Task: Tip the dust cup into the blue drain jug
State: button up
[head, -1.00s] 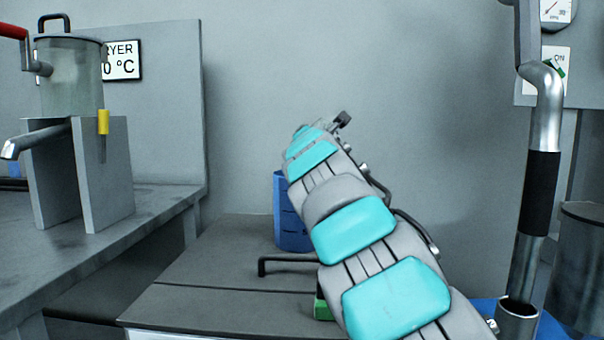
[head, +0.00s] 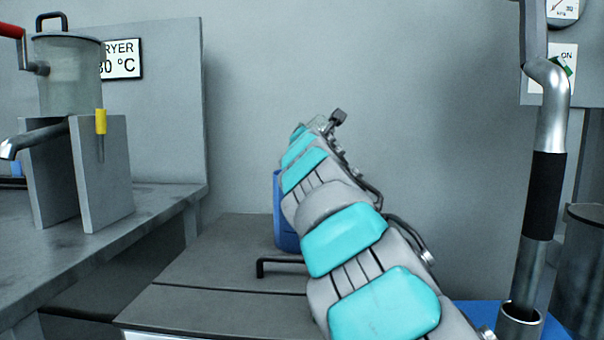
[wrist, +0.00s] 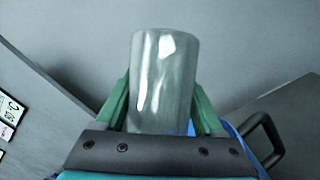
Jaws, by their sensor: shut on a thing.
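My gripper (wrist: 163,100) is shut on a clear, greyish cup, the dust cup (wrist: 164,75), with its green fingers on either side. The cup's contents cannot be made out. In the head view my arm reaches away toward the back wall, and a small clear part of the cup (head: 318,121) shows at its far end. The blue drain jug (head: 283,215) stands on the grey bench at the back, mostly hidden behind my arm and below the cup. In the wrist view, blue shows low behind the gripper, beside a dark handle (wrist: 268,138).
A clear lidded vessel (head: 68,80) with a metal spout stands on grey supports (head: 105,180) on the left counter. A steel pipe with a black sleeve (head: 543,195) rises at right. A black handle (head: 280,262) sticks out near the jug. The bench's left part is clear.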

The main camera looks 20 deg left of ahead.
jog(key=shift+s+a+n, duration=0.15)
jog(key=shift+n, duration=0.45)
dwell(1.0)
